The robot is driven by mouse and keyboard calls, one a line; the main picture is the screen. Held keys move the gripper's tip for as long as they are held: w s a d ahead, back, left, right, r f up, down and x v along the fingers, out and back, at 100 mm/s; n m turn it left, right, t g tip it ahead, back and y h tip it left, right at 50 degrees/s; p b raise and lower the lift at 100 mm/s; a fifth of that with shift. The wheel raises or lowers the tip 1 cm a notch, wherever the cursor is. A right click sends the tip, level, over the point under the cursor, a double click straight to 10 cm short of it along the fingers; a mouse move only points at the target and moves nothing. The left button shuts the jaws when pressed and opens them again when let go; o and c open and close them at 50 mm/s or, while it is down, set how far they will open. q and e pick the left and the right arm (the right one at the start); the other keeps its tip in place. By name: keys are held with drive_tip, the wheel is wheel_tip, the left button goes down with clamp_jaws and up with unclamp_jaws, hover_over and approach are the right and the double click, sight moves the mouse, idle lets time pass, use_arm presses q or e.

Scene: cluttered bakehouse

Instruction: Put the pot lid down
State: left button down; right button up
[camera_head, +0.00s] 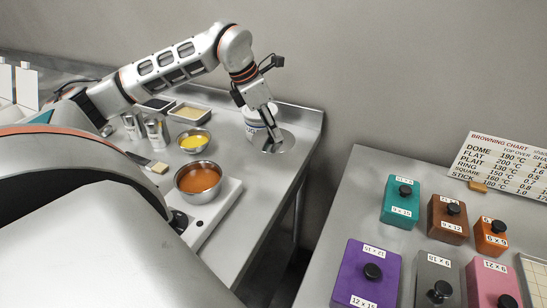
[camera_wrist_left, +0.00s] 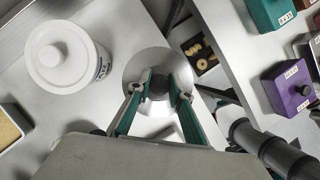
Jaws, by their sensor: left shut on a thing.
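The pot lid is a round shiny metal disc with a dark knob; it shows in the head view (camera_head: 287,143) and in the wrist view (camera_wrist_left: 146,63). My left gripper (camera_head: 273,137) is over the lid, pointing down. In the wrist view its fingers (camera_wrist_left: 160,91) are closed on the lid's knob. The lid is near the right edge of the steel counter (camera_head: 230,242); whether it touches the counter I cannot tell. A steel pot of orange-brown liquid (camera_head: 198,179) stands uncovered on a white slab (camera_head: 215,208). My right gripper is not in view.
A white lidded tub (camera_wrist_left: 62,58) stands close beside the lid. A yellow-filled bowl (camera_head: 194,140) and a shallow tray (camera_head: 189,113) are further left. A gap separates the counter from the right table (camera_head: 335,235), which holds several knobbed blocks, including a purple one (camera_head: 366,273).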

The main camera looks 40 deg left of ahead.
use_arm(q)
wheel_tip(320, 180, down, 8)
drive_tip(key=shift+f, duration=0.2)
drive_tip(key=shift+f+b, duration=0.1)
drive_tip(key=shift+b, duration=0.2)
drive_tip(key=c, duration=1.8)
unclamp_jaws()
drive_tip(key=v, duration=1.2)
